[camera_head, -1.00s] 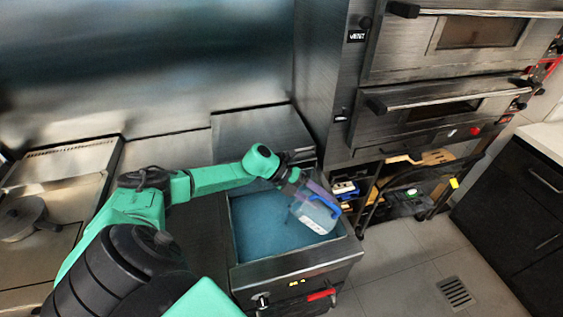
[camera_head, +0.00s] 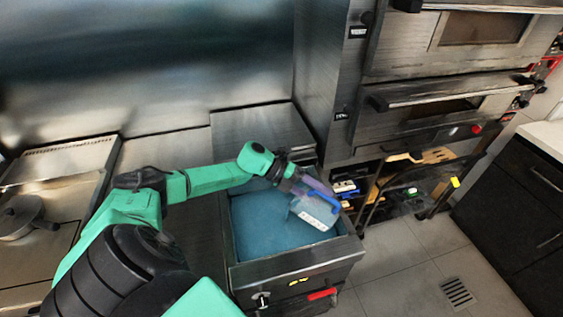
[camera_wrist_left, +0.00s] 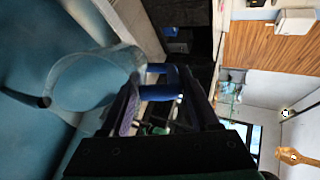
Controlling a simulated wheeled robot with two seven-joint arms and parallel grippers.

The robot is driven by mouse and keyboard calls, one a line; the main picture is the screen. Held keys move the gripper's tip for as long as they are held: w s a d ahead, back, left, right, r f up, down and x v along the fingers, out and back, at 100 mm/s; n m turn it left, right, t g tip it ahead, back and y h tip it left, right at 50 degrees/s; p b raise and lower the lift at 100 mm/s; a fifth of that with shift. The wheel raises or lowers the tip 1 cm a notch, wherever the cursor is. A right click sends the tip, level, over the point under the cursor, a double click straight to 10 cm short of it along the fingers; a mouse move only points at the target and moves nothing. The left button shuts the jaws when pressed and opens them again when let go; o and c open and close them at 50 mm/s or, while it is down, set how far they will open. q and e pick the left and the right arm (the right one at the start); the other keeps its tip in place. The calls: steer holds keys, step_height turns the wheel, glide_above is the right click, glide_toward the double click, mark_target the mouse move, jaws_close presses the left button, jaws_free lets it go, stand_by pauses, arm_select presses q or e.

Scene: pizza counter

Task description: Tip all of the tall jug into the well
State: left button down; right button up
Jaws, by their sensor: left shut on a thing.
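The tall jug (camera_head: 316,214) is clear with a blue handle and a pale label. It is tilted over the right part of the well (camera_head: 262,222), a steel-rimmed basin with a blue inside. My left gripper (camera_head: 305,186) is shut on the jug's handle, above the well's right side. In the left wrist view the jug's round clear body (camera_wrist_left: 92,82) and blue handle (camera_wrist_left: 160,82) show at the fingers (camera_wrist_left: 165,105). I cannot tell how much is left inside the jug. My right gripper is not in view.
Stacked steel ovens (camera_head: 440,95) stand at the back right, with a cluttered shelf (camera_head: 350,188) below. A steel hob with a lidded pan (camera_head: 22,216) is on the left. A red handle (camera_head: 322,295) sticks out from the well unit's front.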

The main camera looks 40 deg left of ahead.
arm_select(q)
steer(key=shift+a, duration=0.1)
steer(key=shift+w+a, duration=0.1)
steer(key=shift+a, duration=0.1)
steer(key=shift+r+h, duration=0.1)
steer(key=shift+h, duration=0.2)
steer(key=shift+s+r+b, duration=0.1)
steer(key=shift+s+b, duration=0.1)
steer(key=shift+b, duration=0.25)
steer(key=shift+w+a, duration=0.1)
steer(key=shift+a, duration=0.1)
steer(key=shift+h, duration=0.3)
steer(key=shift+s+r+b, duration=0.2)
steer(key=shift+b, duration=0.1)
